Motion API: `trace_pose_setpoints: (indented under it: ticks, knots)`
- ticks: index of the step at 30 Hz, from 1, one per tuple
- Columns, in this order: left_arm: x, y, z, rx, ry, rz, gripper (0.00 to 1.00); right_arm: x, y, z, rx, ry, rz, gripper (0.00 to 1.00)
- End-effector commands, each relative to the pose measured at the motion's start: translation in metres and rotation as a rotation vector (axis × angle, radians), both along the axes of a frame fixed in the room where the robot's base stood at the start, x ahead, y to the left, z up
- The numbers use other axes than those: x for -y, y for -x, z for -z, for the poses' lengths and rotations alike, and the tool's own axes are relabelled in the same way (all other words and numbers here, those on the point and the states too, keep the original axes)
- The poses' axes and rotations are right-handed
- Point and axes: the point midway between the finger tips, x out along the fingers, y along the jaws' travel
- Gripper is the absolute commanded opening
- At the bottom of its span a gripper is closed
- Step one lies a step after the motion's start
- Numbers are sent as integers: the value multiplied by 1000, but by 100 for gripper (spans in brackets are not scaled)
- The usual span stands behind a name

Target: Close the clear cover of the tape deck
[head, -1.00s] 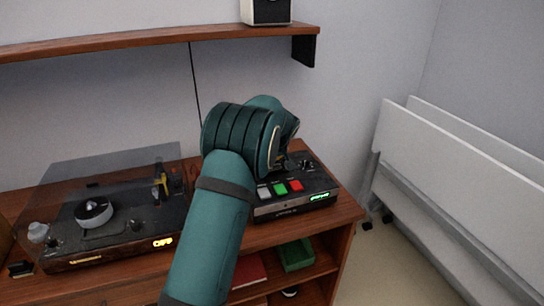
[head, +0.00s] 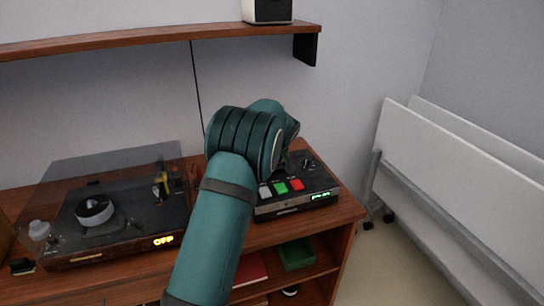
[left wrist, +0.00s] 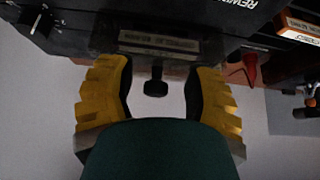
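The black tape deck (head: 318,184) stands on the right end of the wooden cabinet, with grey, green and red buttons and a lit green display. My left arm hides its left part in the head view, along with the left gripper. In the left wrist view the deck (left wrist: 72,30) is along the top, upside down. A pale, see-through panel with a labelled strip, apparently the clear cover (left wrist: 205,45), shows there; its angle is hard to tell. My left gripper (left wrist: 160,92) has its yellow fingers apart, with a dark knob visible between them. Contact is unclear. My right gripper is not in view.
A turntable (head: 120,222) with a clear lid stands left of my arm. A wooden shelf (head: 150,39) is on the wall above. White folded panels (head: 450,160) lean at the right. A red cone-like thing (left wrist: 250,68) shows beside the left gripper.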

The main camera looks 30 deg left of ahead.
Motion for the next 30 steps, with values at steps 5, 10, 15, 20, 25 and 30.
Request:
trace_pose_setpoints:
  ticks: [5,10,15,20,25,30]
  knots:
    - [0,-1,-2,5,-2,2,53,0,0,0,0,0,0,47]
    - [1,-1,-6,9,-3,3,53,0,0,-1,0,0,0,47]
    - [10,5,-25,12,-3,5,53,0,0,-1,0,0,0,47]
    - [23,16,-53,12,-2,5,53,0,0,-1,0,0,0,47]
    - [36,28,-80,9,-2,5,53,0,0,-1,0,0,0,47]
    - [45,36,-98,7,-1,2,53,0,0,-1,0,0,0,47]
